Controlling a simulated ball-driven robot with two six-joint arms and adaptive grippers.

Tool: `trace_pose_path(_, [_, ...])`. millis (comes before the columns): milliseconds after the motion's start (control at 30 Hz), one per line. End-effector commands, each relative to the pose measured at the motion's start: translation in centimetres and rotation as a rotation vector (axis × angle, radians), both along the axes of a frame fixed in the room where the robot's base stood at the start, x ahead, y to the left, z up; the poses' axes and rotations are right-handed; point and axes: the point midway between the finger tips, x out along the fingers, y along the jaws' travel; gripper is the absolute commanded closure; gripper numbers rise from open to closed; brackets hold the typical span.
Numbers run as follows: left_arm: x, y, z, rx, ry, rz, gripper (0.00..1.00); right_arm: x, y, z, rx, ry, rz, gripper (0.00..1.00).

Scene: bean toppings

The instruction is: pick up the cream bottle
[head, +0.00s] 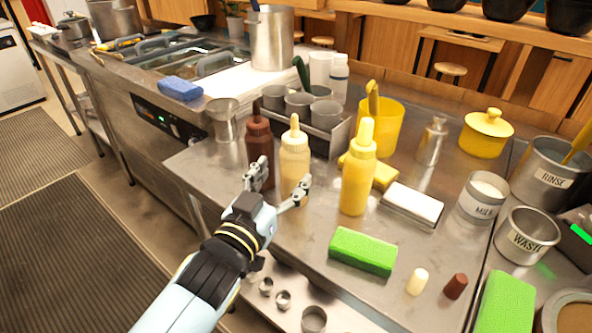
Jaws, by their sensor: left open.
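The cream bottle (295,163) stands upright on the steel counter, with a pale pointed nozzle. It stands between a dark brown bottle (260,148) on its left and a yellow bottle (358,175) on its right. My left gripper (280,184) is open in front of the cream bottle. One fingertip is at the gap between the brown and cream bottles, and the other is at the cream bottle's lower right. I cannot tell whether either finger touches a bottle. My right gripper is not in view.
A rack of metal cups (318,140) stands close behind the bottles. A milk can (481,199) stands farther right. The counter's front left is mostly clear.

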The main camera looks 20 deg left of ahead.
Motion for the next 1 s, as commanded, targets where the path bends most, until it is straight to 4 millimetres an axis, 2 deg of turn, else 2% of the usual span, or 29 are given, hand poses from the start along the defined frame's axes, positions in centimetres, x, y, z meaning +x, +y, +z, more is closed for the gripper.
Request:
trace_pose_path(100, [1.1,-0.1,-0.1,0.000,0.001,0.000,0.34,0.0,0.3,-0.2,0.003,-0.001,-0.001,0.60])
trace_pose_path(267, [1.7,-0.1,-0.1,0.000,0.002,0.001,0.34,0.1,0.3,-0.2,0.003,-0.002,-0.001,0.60])
trace_pose_path(567, [6.0,-0.2,-0.2,0.000,0.002,0.001,0.34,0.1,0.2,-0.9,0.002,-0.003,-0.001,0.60])
trace_pose_path(833, [6.5,-0.2,-0.1,0.000,0.004,0.001,0.34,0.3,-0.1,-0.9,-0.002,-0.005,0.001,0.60])
trace_pose_path(867, [6.5,-0.2,-0.1,0.000,0.004,0.001,0.35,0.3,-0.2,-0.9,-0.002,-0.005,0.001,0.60])
trace_pose_path(1000, [6.5,-0.2,-0.1,0.000,0.004,0.001,0.53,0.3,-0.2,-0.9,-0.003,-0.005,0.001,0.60])
